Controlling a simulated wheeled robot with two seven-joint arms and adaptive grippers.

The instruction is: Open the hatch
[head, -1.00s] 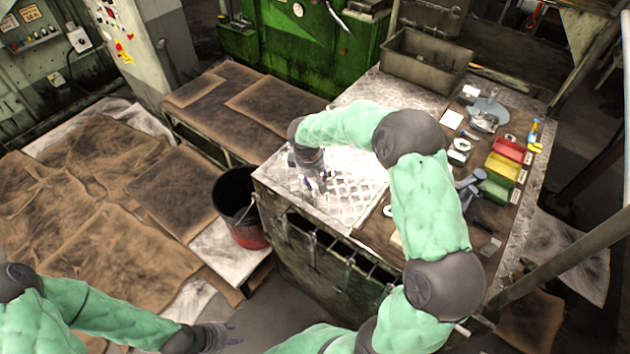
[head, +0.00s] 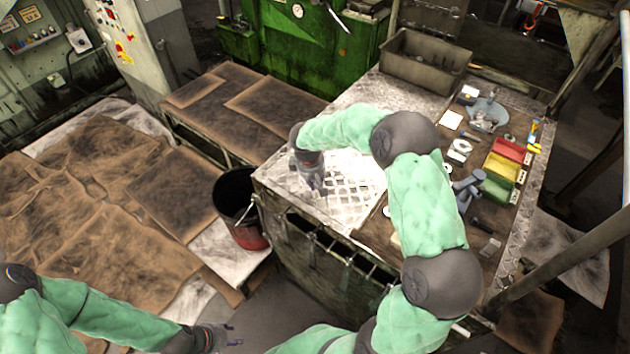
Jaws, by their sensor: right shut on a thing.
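The hatch (head: 355,192) is a bright diamond-plate panel, lying flat in the top of the metal bench. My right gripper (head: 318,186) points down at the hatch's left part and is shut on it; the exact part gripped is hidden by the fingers. My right arm reaches over the bench and covers part of the hatch's right side. My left gripper (head: 230,338) is low in the view, in front of the bench, open and empty, away from the hatch.
A black and red bucket (head: 248,238) stands left of the bench. Red, yellow and green bins (head: 502,168), tools and a metal tray (head: 425,62) occupy the bench's right and back. Brown-covered pallets (head: 110,210) lie to the left.

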